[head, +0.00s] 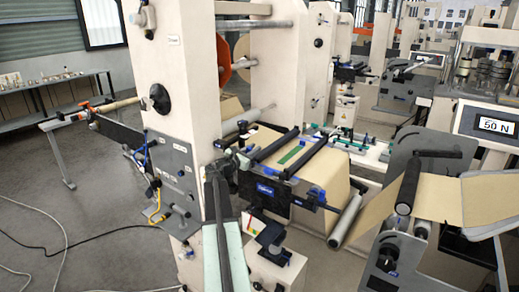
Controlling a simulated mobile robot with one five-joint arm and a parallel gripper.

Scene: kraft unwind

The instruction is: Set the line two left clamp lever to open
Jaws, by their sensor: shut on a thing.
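My arm rises from the bottom centre, and my gripper (240,149) is at the left end of the splice table (283,170). The gripper is shut on a small dark lever there, which I take to be the left clamp lever. The jaws and arm hide most of it, so its angle cannot be told. A dark front plate with a blue label (265,188) faces me.
A pale machine column (168,75) stands close left of my arm, with a grey panel (172,165) jutting from it. A brown paper web and roller (346,220) lie to the right. A display (494,125) reads 50 N. Cables lie on the open floor at left.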

